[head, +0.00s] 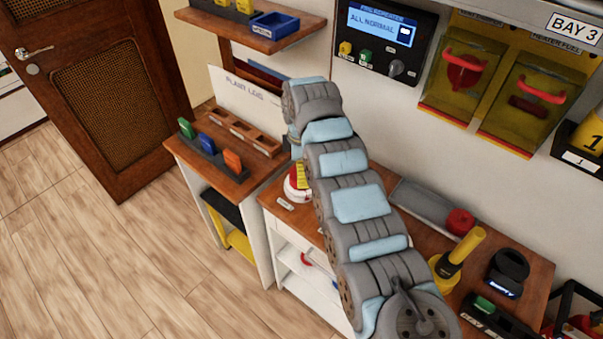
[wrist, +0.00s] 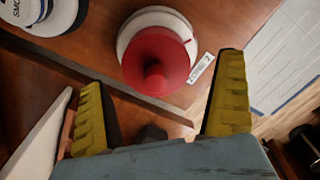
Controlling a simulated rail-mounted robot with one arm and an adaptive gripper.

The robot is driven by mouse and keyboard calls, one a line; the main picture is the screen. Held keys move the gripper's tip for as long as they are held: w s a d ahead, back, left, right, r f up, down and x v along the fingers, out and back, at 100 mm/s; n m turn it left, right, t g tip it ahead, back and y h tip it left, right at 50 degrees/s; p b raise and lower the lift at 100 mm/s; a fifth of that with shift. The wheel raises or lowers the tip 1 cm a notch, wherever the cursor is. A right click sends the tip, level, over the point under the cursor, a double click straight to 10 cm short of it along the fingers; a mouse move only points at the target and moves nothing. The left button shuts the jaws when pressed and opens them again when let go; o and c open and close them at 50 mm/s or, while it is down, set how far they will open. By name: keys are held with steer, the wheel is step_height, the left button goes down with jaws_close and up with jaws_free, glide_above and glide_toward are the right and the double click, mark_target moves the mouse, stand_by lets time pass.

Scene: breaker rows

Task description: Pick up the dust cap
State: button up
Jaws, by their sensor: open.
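A red, rounded cap with a central knob, which looks like the dust cap (wrist: 158,62), sits on a white round base (wrist: 135,22) in the wrist view. My gripper (wrist: 161,73) is open and empty, with its two yellow ridged fingers spread wide. The cap appears ahead of the fingertips, roughly between them in the picture; I see no contact. In the head view a red and white round thing (head: 296,186) shows beside my arm, partly hidden by it.
A small label (wrist: 200,68) lies right of the base. Another white round unit (wrist: 30,14) stands at the upper left. In the head view, a grey tray (head: 412,203) holds another red round thing (head: 460,221), near a yellow-handled tool (head: 461,250).

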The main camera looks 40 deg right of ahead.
steer(key=shift+d+f+p, duration=0.2)
steer(key=shift+f+p, duration=0.2)
steer(key=shift+f, duration=1.5)
steer(key=shift+w, duration=0.1)
steer(key=shift+c, duration=0.3)
steer(key=c, duration=0.9)
